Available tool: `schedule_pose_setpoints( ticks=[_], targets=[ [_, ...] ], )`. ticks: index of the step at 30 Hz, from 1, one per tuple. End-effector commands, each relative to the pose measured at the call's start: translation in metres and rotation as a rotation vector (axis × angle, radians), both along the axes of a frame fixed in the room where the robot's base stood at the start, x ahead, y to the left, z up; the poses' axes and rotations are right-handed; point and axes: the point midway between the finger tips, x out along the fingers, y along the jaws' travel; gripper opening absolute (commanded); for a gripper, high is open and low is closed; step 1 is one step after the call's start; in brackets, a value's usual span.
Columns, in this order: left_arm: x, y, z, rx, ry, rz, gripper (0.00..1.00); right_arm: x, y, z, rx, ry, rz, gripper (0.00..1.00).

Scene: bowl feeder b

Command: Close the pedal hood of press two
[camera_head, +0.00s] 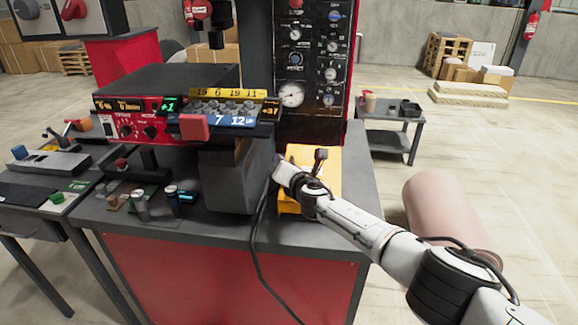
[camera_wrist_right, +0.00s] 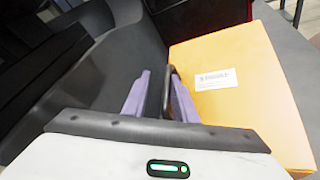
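A yellow box (camera_head: 328,160) sits on the grey bench top at the foot of the dark control column. It is the likeliest pedal hood, but its lid state is hard to tell. It fills the right of the right wrist view as a yellow-orange face (camera_wrist_right: 240,105) with a white label. My right gripper (camera_head: 281,172) is at the box's left side, beside a dark grey housing (camera_head: 232,180). Its purple fingers (camera_wrist_right: 160,95) point along the gap between housing and box. A dark strip shows between them; whether it is held is unclear. My left gripper is out of view.
Left of the housing are a counter unit (camera_head: 215,110) and small cylinders (camera_head: 140,205) on the bench. A black cable hangs over the bench front.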

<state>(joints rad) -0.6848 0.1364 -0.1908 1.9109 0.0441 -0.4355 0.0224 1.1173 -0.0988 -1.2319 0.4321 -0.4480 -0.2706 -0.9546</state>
Motion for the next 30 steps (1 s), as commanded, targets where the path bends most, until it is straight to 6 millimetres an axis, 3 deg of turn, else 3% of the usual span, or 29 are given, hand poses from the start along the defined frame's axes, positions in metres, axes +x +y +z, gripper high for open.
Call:
schedule_pose_setpoints(
  ticks=[1,20,30],
  targets=[
    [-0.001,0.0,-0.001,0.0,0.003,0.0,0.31,0.002,-0.008,-0.003,-0.004,0.003,-0.014,0.28],
    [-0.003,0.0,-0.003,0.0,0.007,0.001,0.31,0.001,-0.012,-0.007,-0.003,0.008,-0.023,0.28],
    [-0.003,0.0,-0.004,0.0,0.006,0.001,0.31,-0.014,-0.014,-0.001,0.003,0.003,-0.02,0.28]
  ],
)
